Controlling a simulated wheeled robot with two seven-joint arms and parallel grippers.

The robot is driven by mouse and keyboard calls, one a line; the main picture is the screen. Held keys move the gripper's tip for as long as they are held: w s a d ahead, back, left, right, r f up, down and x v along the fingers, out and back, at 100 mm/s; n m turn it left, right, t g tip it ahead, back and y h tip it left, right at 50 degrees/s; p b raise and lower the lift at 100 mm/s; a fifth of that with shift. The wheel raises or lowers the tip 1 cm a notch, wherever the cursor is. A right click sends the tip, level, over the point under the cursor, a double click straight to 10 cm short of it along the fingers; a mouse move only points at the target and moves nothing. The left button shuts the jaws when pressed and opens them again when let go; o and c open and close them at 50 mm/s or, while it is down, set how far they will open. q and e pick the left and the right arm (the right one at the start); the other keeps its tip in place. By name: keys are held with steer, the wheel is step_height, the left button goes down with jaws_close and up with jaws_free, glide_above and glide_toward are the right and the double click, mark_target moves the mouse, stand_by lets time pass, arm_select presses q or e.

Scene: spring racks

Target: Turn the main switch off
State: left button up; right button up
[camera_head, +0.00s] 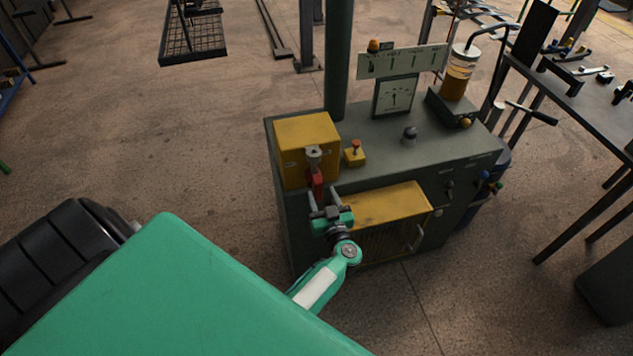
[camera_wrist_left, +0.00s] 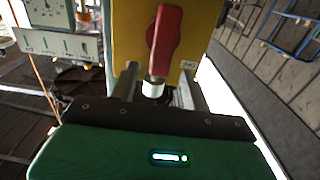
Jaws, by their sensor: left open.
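The main switch is a red handle (camera_head: 317,183) on the front of a yellow box (camera_head: 306,132) at the left end of a dark green machine cabinet. My left gripper (camera_head: 322,200) is open in front of the box, its two fingers pointing at the handle. In the left wrist view the red handle (camera_wrist_left: 165,42) lies ahead of the gripper (camera_wrist_left: 158,84). A pale, round end piece (camera_wrist_left: 152,89) shows between the fingers, with a gap on each side. I cannot tell how deep the fingers reach around it. My right gripper is not in view.
A small yellow block with an orange knob (camera_head: 355,153), a gauge (camera_head: 395,96) and a jar of amber liquid (camera_head: 459,75) stand on the cabinet top. A yellow panel (camera_head: 390,205) juts out right of the gripper. A tool table (camera_head: 590,105) stands at right.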

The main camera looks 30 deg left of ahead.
mark_target(316, 180)
arm_select(q)
steer(key=b+x, duration=0.2)
steer(key=x, duration=0.4)
steer(key=shift+f, duration=0.15)
steer(key=shift+w+a, duration=0.35)
steer(key=shift+a, duration=0.05)
steer(key=c, duration=1)
jaws_close()
